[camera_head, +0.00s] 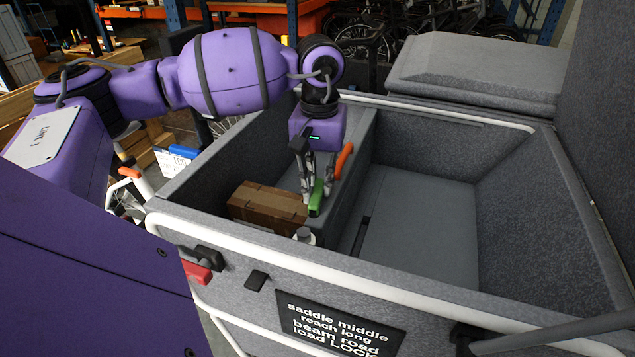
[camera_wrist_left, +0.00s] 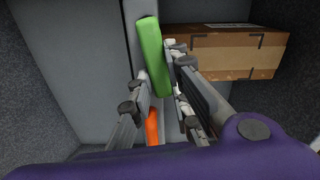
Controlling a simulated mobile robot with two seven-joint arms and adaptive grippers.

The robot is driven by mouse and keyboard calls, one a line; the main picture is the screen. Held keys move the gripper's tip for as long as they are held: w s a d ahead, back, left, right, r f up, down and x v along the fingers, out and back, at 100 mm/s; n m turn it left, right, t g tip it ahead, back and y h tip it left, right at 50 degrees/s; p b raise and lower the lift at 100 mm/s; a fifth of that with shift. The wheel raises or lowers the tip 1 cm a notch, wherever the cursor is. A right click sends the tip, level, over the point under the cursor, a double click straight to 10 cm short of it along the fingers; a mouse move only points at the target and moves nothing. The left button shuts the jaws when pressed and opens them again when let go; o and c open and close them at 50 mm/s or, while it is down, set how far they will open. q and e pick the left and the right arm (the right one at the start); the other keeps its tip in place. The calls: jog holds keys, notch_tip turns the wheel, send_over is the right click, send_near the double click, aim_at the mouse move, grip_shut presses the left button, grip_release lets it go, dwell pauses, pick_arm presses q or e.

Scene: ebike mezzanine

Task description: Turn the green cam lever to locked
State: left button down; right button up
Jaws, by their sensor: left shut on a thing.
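The green cam lever (camera_head: 316,199) is at the inner divider of the grey cargo box, at its near end. My left gripper (camera_head: 318,190) reaches down into the box from above and is shut on the green lever, one finger on each side. In the left wrist view the green lever (camera_wrist_left: 152,58) runs lengthwise, slightly tilted, between the fingertips (camera_wrist_left: 159,66). An orange lever (camera_head: 343,161) stands just behind the gripper; it also shows in the left wrist view (camera_wrist_left: 152,127), partly hidden by a finger. My right gripper is not in view.
A brown cardboard box (camera_head: 268,205) lies close left of the green lever. A small round pale cap (camera_head: 304,236) is in front of it. The cargo box's white front rail (camera_head: 290,256) and a black text sign (camera_head: 338,325) are nearer. The right compartment floor (camera_head: 420,235) is clear.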

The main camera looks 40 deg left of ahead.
aim_at(319, 186)
pick_arm(q)
jog(key=shift+r, duration=0.1)
jog(key=c, duration=1.6)
grip_release()
jog(key=shift+c, duration=0.2)
jog(key=shift+r, duration=0.15)
notch_tip(319, 186, up, 12)
